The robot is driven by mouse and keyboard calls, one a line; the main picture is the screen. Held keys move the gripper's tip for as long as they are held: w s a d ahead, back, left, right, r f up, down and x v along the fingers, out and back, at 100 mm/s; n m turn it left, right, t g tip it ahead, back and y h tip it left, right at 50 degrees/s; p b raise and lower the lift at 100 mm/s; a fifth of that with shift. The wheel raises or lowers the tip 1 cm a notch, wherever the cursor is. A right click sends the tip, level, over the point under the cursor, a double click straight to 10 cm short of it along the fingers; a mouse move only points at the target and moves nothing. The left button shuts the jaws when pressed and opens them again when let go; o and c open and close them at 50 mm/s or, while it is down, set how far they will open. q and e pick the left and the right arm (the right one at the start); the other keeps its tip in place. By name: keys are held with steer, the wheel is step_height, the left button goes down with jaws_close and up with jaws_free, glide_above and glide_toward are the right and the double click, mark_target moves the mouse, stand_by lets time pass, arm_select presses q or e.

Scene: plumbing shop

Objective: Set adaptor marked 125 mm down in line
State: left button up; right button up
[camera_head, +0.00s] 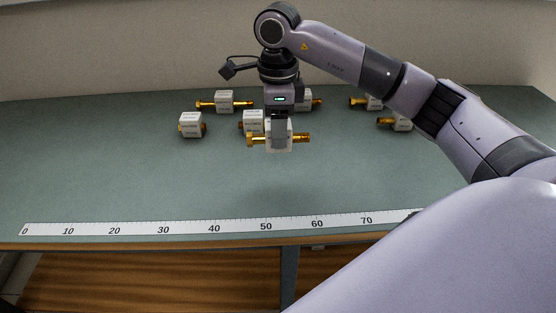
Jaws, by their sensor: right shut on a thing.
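My right gripper (278,135) is shut on a brass adaptor (256,140) with a white block label around its middle. It holds the adaptor over the green bench, nearer the front than the other fittings. The print on the label is too small to read and partly hidden by the finger. Several similar brass adaptors with white labels lie behind, among them one at the back left (225,101), a short one (191,125) at the left, and one (252,121) just behind the gripper. Their marks cannot be read. My left gripper is out of view.
A white ruler strip (190,228) runs along the front edge of the green bench (120,180), numbered from 0 to past 70. Two more adaptors lie at the right, one of them (401,123) below my arm. The bench between fittings and ruler is clear.

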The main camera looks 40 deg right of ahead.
step_height(320, 180, down, 8)
steer(key=shift+f, duration=0.2)
stand_by(0.3)
steer(key=shift+f, duration=0.2)
steer(key=o, duration=1.1)
steer(key=shift+o, duration=0.2)
steer(key=shift+r+p, duration=0.3)
step_height(320, 180, up, 12)
steer(key=shift+f+b, duration=0.1)
steer(key=shift+b, duration=0.5)
